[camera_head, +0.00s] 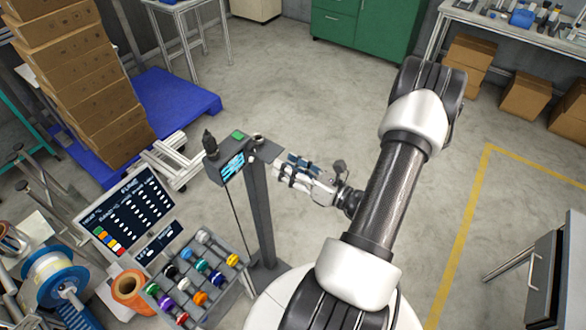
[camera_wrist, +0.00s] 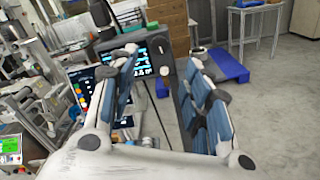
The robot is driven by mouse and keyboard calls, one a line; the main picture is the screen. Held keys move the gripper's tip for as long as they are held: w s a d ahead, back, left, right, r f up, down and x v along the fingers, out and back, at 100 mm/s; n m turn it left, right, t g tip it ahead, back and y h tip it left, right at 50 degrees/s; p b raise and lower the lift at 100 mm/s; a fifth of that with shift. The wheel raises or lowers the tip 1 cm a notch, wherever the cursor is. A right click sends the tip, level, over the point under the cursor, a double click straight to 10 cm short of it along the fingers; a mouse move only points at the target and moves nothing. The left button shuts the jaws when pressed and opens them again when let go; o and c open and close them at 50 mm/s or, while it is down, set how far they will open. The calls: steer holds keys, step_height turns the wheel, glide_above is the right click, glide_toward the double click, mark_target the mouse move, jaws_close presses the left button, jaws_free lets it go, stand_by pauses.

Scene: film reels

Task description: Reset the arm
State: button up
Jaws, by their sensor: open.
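My gripper (camera_head: 288,173) is in the middle of the head view, at the end of my arm, pointing left toward a dark post with a small lit display (camera_head: 232,165). In the wrist view my gripper (camera_wrist: 165,75) shows two blue-padded fingers spread apart with nothing between them. The lit display (camera_wrist: 128,52) is beyond the fingers in the wrist view, partly hidden by the left finger. In the head view the fingertips are close to the post; whether they touch it, I cannot tell.
A sloped panel of coloured knobs (camera_head: 226,249) and a black chart board (camera_head: 128,214) stand lower left. Stacked boxes (camera_head: 75,75) stand on a blue pallet (camera_head: 195,98). Open floor lies behind.

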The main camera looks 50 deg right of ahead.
steer(key=shift+s, duration=0.75)
